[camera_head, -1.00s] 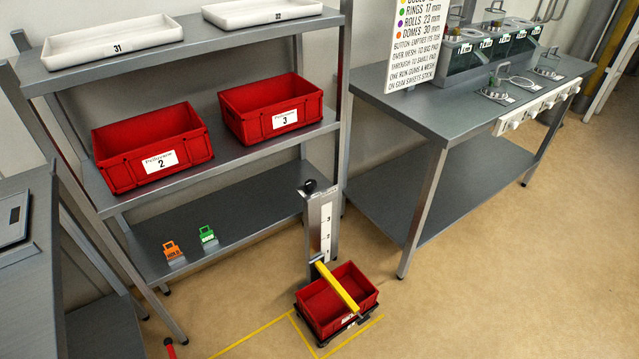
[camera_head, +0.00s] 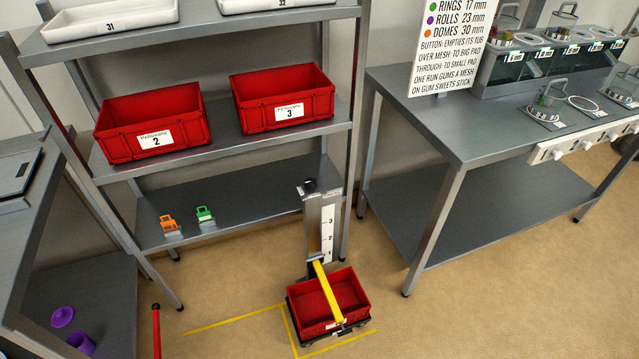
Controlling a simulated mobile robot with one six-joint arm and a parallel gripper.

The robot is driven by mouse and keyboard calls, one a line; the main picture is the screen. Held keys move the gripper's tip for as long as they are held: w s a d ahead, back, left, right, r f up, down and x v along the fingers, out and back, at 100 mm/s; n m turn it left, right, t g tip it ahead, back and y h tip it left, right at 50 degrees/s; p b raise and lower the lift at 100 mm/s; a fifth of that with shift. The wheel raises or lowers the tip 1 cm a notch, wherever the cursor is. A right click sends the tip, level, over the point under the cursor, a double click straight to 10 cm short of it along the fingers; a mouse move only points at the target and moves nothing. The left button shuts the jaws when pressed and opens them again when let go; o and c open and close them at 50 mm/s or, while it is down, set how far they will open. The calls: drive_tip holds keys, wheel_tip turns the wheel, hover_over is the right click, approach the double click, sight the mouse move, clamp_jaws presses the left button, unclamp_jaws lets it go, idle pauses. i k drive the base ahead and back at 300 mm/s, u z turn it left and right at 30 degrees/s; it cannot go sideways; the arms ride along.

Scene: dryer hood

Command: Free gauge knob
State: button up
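A gauge post (camera_head: 313,235) with a white scale marked 1, 2 and 3 stands on the floor in front of the shelf rack. A black knob (camera_head: 309,186) sits on top of the post. A yellow bar (camera_head: 326,292) reaches from low on the post out over a red bin (camera_head: 350,289) on a low black base. I cannot tell whether the bar touches the bin. Nothing visible covers the knob from this side; how it is fixed is too small to tell. My gripper is not in view.
The shelf rack (camera_head: 250,146) holds red bins 2 (camera_head: 153,123) and 3 (camera_head: 285,100), with orange (camera_head: 169,224) and green (camera_head: 205,214) tags lower down. A bench (camera_head: 458,135) stands right. A red handle (camera_head: 156,330) rises lower left. The floor at lower right is clear.

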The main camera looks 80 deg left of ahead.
sight(310, 182)
drive_tip(key=i, duration=0.7)
drive_tip(key=u, duration=4.25)
drive_tip(key=i, duration=0.1)
drive_tip(key=z, duration=3)
drive_tip(key=k, duration=0.2)
drive_tip(key=u, duration=1.7)
drive_tip(key=k, duration=0.15)
drive_tip(key=u, duration=1.5)
